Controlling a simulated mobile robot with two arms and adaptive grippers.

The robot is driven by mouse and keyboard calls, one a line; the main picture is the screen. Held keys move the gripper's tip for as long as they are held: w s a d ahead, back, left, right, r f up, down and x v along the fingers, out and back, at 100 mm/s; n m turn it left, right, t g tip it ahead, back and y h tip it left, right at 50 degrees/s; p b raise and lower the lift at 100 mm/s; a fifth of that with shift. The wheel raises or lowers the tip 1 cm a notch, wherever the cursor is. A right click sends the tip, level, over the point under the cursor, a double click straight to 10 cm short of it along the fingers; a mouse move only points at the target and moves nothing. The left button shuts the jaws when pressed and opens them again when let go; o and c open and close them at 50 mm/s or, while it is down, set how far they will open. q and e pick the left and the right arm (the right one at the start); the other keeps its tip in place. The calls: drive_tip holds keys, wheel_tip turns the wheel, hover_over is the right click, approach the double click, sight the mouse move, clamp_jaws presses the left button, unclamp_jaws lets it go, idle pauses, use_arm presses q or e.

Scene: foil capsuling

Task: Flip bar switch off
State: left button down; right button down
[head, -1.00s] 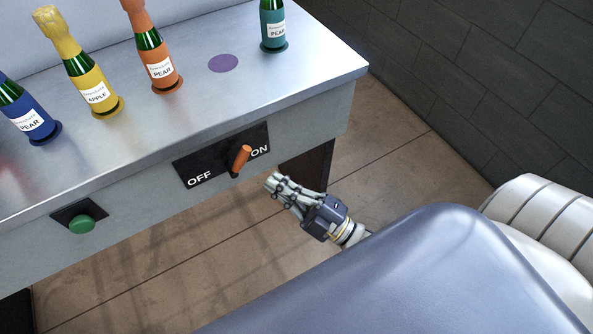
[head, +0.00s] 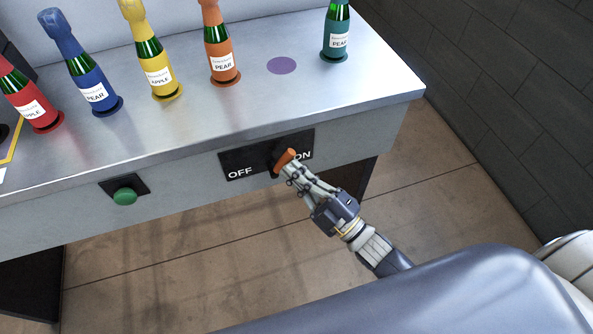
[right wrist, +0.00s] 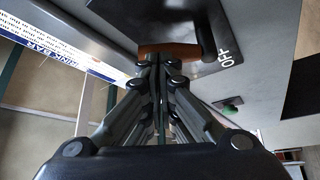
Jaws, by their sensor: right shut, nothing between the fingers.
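The bar switch is an orange lever (head: 286,158) on a black plate (head: 236,160) marked OFF and ON, on the front of the counter. In the head view the lever leans toward ON. My right gripper (head: 286,171) is shut and empty, with its fingertips at the lever's lower side. In the right wrist view the orange lever (right wrist: 170,50) lies across just beyond the shut fingertips (right wrist: 157,58). Whether they touch it is hard to tell. My left gripper is not in view.
A green button (head: 125,196) sits on the counter front to the left. Several foil-topped bottles, such as the orange one (head: 219,50), stand on the steel counter (head: 370,82). A purple disc (head: 282,65) is bare. A dark wall (head: 500,100) is at right.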

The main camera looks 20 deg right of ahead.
sight(272, 177)
drive_tip(key=shift+a+r+n+g+p, duration=0.1)
drive_tip(key=shift+r+n+g+p, duration=0.1)
drive_tip(key=shift+n+g+p, duration=0.15)
drive_tip(key=a+n+g+p, duration=0.1)
drive_tip(key=n+p, duration=0.1)
drive_tip(key=p, duration=0.1)
drive_tip(key=a+r+n+g+h+p, duration=0.1)
drive_tip(key=n+g+p, duration=0.1)
drive_tip(key=n+p, duration=0.1)
drive_tip(key=a+n+g+p, duration=0.1)
drive_tip(key=a+n+p, duration=0.1)
drive_tip(key=p, duration=0.3)
drive_tip(key=shift+s+r+n+h, duration=0.1)
drive_tip(key=shift+r+n+h, duration=0.25)
drive_tip(key=shift+n, duration=0.2)
drive_tip(key=shift+a+f, duration=0.4)
drive_tip(key=shift+a, duration=0.3)
drive_tip(key=shift+d+g+p, duration=0.2)
drive_tip(key=shift+g+p, duration=0.05)
drive_tip(key=shift+p, duration=0.1)
